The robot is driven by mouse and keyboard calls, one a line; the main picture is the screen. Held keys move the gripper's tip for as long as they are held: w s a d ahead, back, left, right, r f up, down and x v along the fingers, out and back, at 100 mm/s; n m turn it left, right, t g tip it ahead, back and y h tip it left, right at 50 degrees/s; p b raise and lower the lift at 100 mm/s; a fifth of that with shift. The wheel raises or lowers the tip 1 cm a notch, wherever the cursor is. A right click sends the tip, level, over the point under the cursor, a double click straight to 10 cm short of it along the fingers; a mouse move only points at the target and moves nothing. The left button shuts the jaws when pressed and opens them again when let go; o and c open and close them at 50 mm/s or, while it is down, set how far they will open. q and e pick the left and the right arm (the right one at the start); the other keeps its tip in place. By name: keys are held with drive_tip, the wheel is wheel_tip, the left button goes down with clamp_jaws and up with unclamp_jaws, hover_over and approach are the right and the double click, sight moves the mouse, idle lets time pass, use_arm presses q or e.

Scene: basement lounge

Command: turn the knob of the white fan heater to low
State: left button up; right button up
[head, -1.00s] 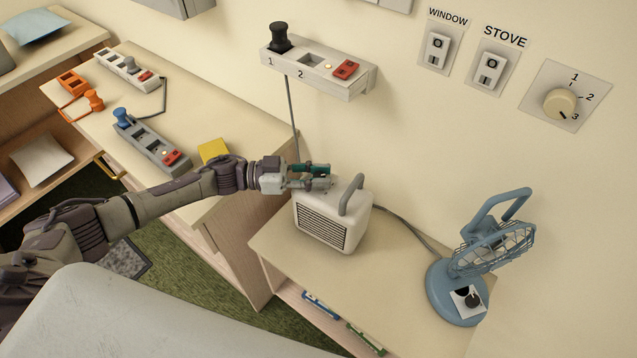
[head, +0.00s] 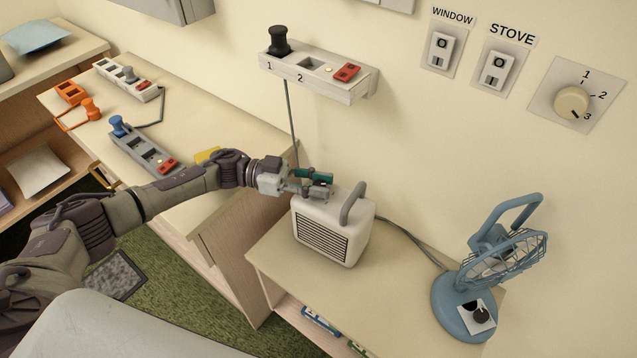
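The white fan heater (head: 333,228) stands upright on the low wooden table (head: 400,290), its dark grille facing front and its grey handle (head: 352,203) on the right of its top. My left gripper (head: 325,184) is over the left part of the heater's top, its fingers pointing right toward the handle. The fingers hide the place where a knob could be, so I cannot see the knob or its setting. I cannot tell whether the fingers touch anything or how far they are closed. My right gripper is not in view.
A blue fan (head: 487,265) with its own dark knob stands at the table's right. A wall power strip (head: 315,75) hangs above the heater. A wall dial (head: 571,101) and two switches are at upper right. The tabletop between heater and fan is clear except for a cable.

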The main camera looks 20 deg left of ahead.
sight(319, 184)
use_arm(q)
drive_tip(key=o, duration=0.4)
wheel_tip(319, 184, up, 10)
drive_tip(key=shift+r, duration=0.1)
idle(0.4)
drive_tip(key=shift+f, duration=0.2)
